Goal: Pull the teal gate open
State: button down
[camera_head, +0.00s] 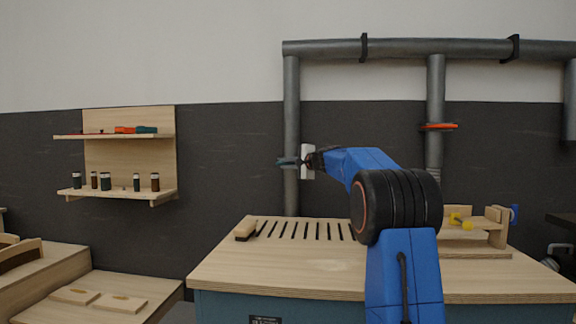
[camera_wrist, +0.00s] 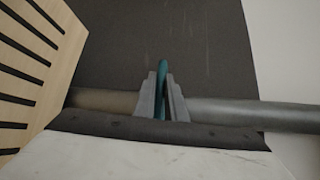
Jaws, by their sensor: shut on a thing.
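The teal gate (camera_wrist: 163,67) shows in the wrist view as a thin upright edge between the two grey fingers of my gripper (camera_wrist: 162,98). The fingers are closed on it from both sides. The grey pipe (camera_wrist: 225,113) runs across just behind. In the head view my gripper (camera_head: 298,162) is at the left vertical pipe (camera_head: 291,90), about halfway up it. The gate is small there and largely hidden by the gripper, so how far it stands out of the pipe cannot be told.
A red-orange gate (camera_head: 438,126) sits on the right vertical pipe (camera_head: 435,85). A wooden workbench (camera_head: 300,270) with slots stands below, with a brush (camera_head: 246,229) at its left. A wall shelf (camera_head: 120,194) with small jars is at the left. Open space lies before the left pipe.

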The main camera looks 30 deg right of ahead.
jog(key=s+a, duration=0.2)
jog(key=s, duration=0.1)
jog(key=shift+f, duration=0.1)
jog(key=c, duration=1.8)
grip_release()
jog(key=shift+a, duration=0.1)
jog(key=shift+s, duration=0.1)
jog(key=v, duration=1.7)
jog(key=shift+s, duration=0.1)
